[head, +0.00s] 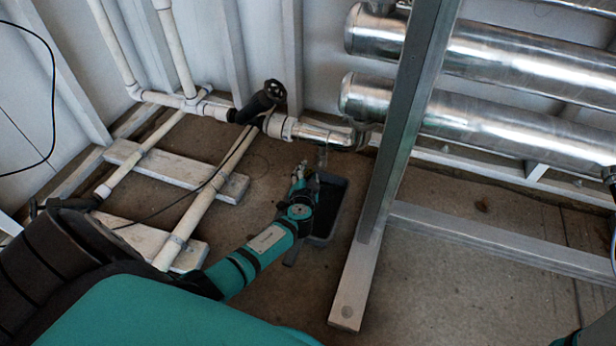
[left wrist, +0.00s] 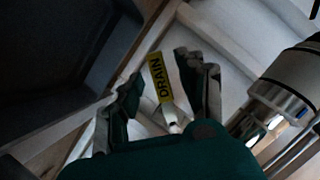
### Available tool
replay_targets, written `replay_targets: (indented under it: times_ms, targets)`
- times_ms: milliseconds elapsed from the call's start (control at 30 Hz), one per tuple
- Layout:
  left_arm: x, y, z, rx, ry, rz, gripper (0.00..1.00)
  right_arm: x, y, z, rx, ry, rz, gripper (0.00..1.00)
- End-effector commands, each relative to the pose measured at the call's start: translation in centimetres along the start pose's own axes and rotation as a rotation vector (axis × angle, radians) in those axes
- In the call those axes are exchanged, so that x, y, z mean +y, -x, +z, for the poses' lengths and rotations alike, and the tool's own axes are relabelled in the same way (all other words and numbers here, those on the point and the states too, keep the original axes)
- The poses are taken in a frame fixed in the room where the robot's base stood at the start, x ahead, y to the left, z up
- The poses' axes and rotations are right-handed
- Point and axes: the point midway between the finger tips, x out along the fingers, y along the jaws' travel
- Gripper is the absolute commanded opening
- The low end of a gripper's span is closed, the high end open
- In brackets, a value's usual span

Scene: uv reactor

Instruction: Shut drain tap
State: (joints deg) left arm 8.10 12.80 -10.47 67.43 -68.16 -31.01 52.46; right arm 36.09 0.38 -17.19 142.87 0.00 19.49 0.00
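A yellow label reading DRAIN (left wrist: 160,80) sits on a pale strip in the left wrist view. It shows between the two fingers of my left gripper (left wrist: 165,100). The fingers are spread apart with a gap on each side of the label; I cannot tell whether either touches it. In the head view my left gripper (head: 299,178) is below the end of the shiny metal pipe fitting (head: 325,133), beside a dark tray. The drain tap itself is too small and partly hidden in the head view to make out. My right gripper is not in view.
The dark tray (head: 341,205) stands on the floor right of my left gripper. A metal frame post (head: 392,150) rises close to the right. White pipes (head: 205,208) on wooden blocks lie left. Large steel cylinders (head: 480,130) fill the upper right.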

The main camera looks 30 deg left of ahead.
Motion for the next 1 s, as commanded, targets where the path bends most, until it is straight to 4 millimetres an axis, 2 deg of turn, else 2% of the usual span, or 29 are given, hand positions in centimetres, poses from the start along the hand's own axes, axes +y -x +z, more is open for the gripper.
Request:
replay_targets:
  times_ms: [133,433,733,1000]
  targets:
    - [0.03,-1.05,0.03,0.000,0.001,0.000,0.39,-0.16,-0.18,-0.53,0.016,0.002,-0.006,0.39]
    - [-0.01,-1.17,-0.01,-0.001,0.001,0.001,0.39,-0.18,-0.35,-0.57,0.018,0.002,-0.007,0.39]
    - [0.00,-1.15,-0.01,0.000,0.001,0.001,0.00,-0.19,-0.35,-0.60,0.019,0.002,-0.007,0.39]
    - [0.01,-1.14,-0.01,-0.001,0.001,0.001,0.00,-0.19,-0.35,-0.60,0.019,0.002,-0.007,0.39]
